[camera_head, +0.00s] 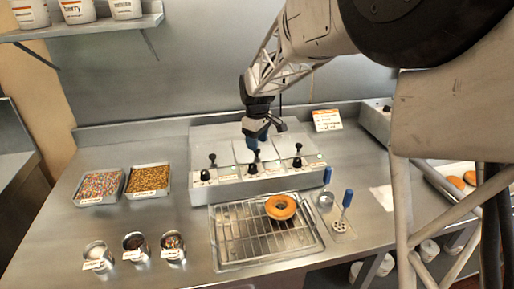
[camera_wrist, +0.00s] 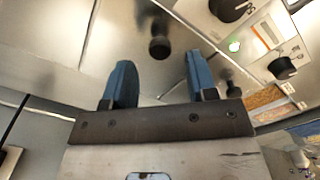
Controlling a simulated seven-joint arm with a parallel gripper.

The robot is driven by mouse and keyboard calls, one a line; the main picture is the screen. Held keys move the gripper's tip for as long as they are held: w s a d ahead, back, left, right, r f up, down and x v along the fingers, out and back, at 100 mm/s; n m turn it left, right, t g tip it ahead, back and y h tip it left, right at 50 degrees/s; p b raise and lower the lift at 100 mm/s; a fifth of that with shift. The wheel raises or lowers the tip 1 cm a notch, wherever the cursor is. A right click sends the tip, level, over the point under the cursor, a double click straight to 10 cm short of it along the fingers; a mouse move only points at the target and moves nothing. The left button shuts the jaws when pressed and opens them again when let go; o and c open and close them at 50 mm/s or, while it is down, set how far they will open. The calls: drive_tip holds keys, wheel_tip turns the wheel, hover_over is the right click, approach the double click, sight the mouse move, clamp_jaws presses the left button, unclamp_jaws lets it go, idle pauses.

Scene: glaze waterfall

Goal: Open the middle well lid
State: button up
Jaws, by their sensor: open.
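The glaze unit has three flat steel lids side by side, each with a black knob handle near its front edge. The middle lid (camera_head: 243,153) is closed, and its black handle (camera_head: 256,154) is partly covered by my gripper in the head view. My gripper (camera_head: 260,142) hangs just above that handle. In the wrist view its two blue fingers (camera_wrist: 161,75) are spread apart and empty. A black knob handle (camera_wrist: 158,46) shows ahead of the gap between them, apart from both fingers; it appears to be the middle lid's.
The left lid handle (camera_head: 212,158) and right lid handle (camera_head: 298,149) stand on either side. Black dials line the front panel, including the middle dial (camera_head: 252,169). A wire rack (camera_head: 235,236) with a glazed donut (camera_head: 281,207) lies in front. Sprinkle trays (camera_head: 99,198) are left.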

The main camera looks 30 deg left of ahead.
drive_tip(key=shift+f, duration=1.5)
clamp_jaws()
